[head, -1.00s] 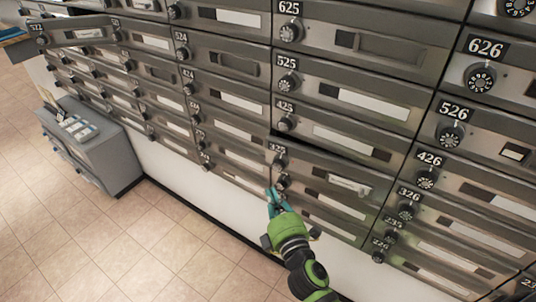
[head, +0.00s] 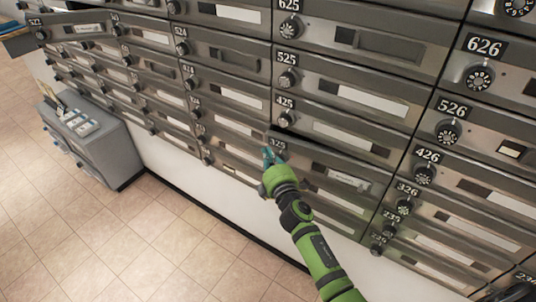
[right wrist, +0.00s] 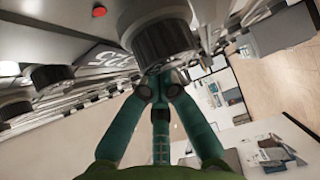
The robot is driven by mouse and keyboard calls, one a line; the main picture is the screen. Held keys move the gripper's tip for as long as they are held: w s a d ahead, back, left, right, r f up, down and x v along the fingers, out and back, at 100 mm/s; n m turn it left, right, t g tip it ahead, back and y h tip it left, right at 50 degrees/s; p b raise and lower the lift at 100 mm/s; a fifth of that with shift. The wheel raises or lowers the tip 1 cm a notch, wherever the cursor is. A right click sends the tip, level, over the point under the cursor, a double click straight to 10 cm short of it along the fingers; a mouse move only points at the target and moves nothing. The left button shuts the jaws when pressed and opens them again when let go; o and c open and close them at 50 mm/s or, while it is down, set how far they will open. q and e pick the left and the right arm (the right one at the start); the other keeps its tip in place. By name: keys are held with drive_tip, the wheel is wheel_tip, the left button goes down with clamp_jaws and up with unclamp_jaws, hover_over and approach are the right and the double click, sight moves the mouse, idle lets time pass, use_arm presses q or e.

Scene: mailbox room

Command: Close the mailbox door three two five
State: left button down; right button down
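Mailbox door 325 (head: 318,168) is in the lower middle of the head view, under door 425. A dark gap along its top edge shows it slightly ajar from the wall of boxes. My right gripper (head: 268,157) is at the door's left end, just below the 325 label, and hides part of that end. In the right wrist view, my right gripper's teal fingertips (right wrist: 159,84) come together right at a dark round knob (right wrist: 162,42), apparently touching it. The 325 label (right wrist: 104,58) shows upside down beside the knob. My left gripper is not in view.
Other numbered boxes surround it, including door 425 (head: 335,130) above and door 426 (head: 470,180) to the right. Box 522 (head: 80,27) at the upper left appears to stick out. A grey cabinet (head: 95,145) stands on the left. The tiled floor (head: 130,240) is clear.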

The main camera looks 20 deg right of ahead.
sight(276, 148)
drive_tip(key=w+d+h+b, duration=0.1)
drive_tip(key=w+d+m+h+b, duration=0.1)
drive_tip(key=w+b, duration=0.1)
drive_tip(key=shift+w+d+f, duration=0.1)
drive_tip(key=shift+d+f, duration=0.1)
drive_tip(key=shift+d, duration=0.2)
drive_tip(key=shift+d+r+m, duration=0.15)
drive_tip(key=shift+r+m, duration=0.15)
